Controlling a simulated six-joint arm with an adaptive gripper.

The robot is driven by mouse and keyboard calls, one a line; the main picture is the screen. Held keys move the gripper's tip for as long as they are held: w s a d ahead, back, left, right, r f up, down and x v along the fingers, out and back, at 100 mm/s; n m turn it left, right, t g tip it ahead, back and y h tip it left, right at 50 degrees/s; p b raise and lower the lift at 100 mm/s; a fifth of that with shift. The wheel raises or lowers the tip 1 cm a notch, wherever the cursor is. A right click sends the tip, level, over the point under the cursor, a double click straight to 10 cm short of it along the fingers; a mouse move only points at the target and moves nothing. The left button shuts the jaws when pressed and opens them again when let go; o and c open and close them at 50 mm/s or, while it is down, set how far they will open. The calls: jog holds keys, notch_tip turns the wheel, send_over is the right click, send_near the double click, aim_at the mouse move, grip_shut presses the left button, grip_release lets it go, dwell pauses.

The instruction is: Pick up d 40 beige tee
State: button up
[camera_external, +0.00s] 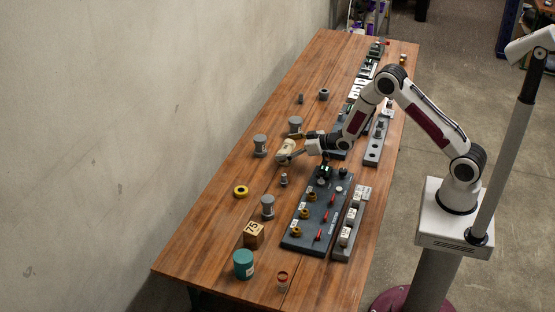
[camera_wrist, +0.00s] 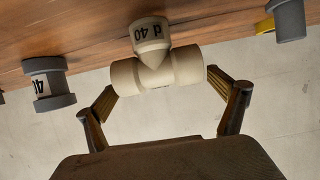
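The d 40 beige tee (camera_external: 287,146) is between the two fingers of my gripper (camera_external: 290,147), over the left half of the table. In the wrist view the tee (camera_wrist: 157,72) shows its wide run crosswise and its short branch, marked "d 40" upside down, toward the table. My fingertips (camera_wrist: 160,80) flank the two ends of the run, very close to them. I cannot tell whether they press on it, or whether the tee rests on the table or is raised.
Grey pipe fittings (camera_external: 260,146) (camera_external: 296,126) stand close on both sides of the tee. A dark panel with valves (camera_external: 318,222) lies to the right. Bare wood (camera_external: 205,225) is at left.

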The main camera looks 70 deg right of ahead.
jog(key=c, duration=0.9)
jog(key=shift+c, duration=0.2)
jog(key=shift+r, duration=0.15)
jog(key=shift+r, duration=4.85)
